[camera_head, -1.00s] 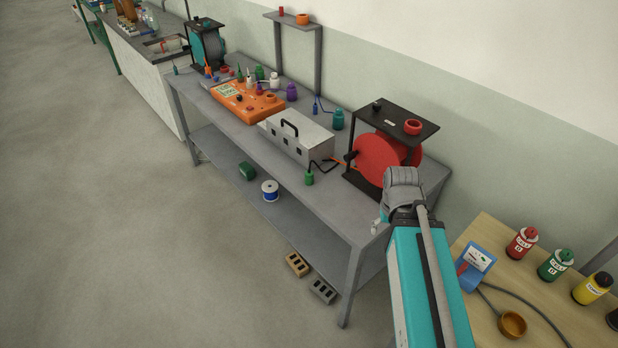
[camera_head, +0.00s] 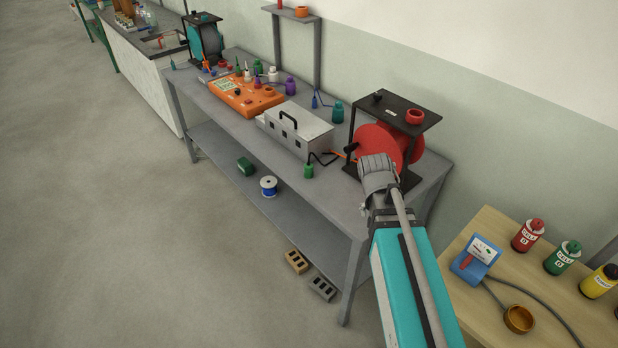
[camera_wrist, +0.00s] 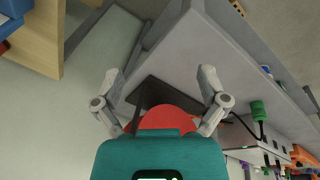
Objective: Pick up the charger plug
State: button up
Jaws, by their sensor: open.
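I cannot tell for sure which thing is the charger plug. A small green piece (camera_head: 308,171) with a black lead stands near the front edge of the grey bench (camera_head: 330,198); it also shows in the wrist view (camera_wrist: 258,110), at the right. The lead runs toward a silver box with a black handle (camera_head: 298,134). My gripper (camera_wrist: 158,74) is open, with nothing between its fingers. In the head view my wrist is over the right end of the bench, in front of the red reel (camera_head: 376,150), to the right of the green piece.
The reel's black frame (camera_head: 398,107) stands close behind my wrist. An orange instrument (camera_head: 247,97) and several small bottles fill the left part of the bench. A wooden table (camera_head: 480,236) at the right holds a blue meter (camera_head: 474,261) and bottles.

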jog(key=w+a+f+m+t+h+b, duration=0.25)
jog(key=w+a+f+b, duration=0.3)
jog(key=w, duration=0.35)
jog(key=m+t+h+b, duration=0.25)
jog(key=t+b, duration=0.55)
jog(key=b, duration=0.5)
send_near(306, 169)
jog(key=s+a, duration=0.1)
jog(key=shift+s+r, duration=0.15)
jog(key=shift+r, duration=0.1)
jog(key=b+x, duration=0.2)
jog(key=x, duration=0.5)
jog(key=shift+f+b, duration=0.15)
jog(key=shift+b, duration=0.2)
jog(key=shift+x, duration=0.8)
